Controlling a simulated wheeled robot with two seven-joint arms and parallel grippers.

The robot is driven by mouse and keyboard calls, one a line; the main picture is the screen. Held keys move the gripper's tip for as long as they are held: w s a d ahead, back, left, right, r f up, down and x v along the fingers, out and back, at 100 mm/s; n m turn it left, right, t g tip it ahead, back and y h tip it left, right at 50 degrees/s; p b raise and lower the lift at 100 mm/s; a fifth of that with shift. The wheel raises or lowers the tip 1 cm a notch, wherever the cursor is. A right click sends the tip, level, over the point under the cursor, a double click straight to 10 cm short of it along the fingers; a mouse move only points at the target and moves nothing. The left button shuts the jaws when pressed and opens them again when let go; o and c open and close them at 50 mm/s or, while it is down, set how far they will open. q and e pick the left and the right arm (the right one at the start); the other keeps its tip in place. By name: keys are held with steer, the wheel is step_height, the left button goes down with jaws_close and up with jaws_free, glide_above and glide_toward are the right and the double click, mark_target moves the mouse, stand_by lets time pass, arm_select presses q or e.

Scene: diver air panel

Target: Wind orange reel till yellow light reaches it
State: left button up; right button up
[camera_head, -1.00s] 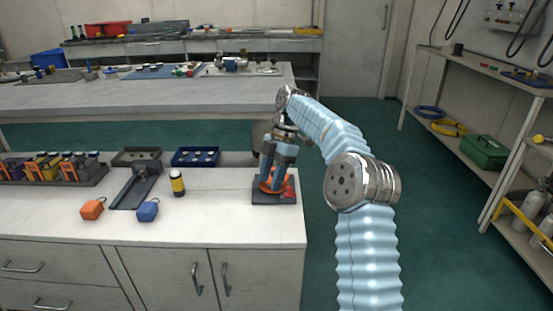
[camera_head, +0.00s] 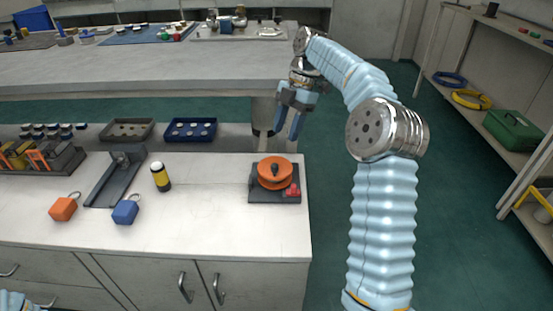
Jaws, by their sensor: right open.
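The orange reel (camera_head: 274,172) sits on a dark base plate (camera_head: 262,196) near the right end of the white counter. A small red part (camera_head: 293,190) is on the plate at the reel's front right. The yellow light (camera_head: 161,176), a small black-and-yellow cylinder with a pale top, stands upright on the counter well to the left of the reel. I cannot see a line between them. My right gripper (camera_head: 289,133) is open and empty, above and behind the reel, pointing down and clear of it. My left gripper is out of view; a bit of my left arm shows at the bottom left corner.
A dark channel-shaped stand (camera_head: 117,180), an orange block (camera_head: 63,208) and a blue block (camera_head: 125,210) are left of the light. Grey (camera_head: 127,130) and blue (camera_head: 191,130) trays lie behind. The counter between light and reel is clear.

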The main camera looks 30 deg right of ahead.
mark_target(275, 164)
steer(key=x, duration=1)
steer(key=shift+a+f, duration=0.1)
jaws_close()
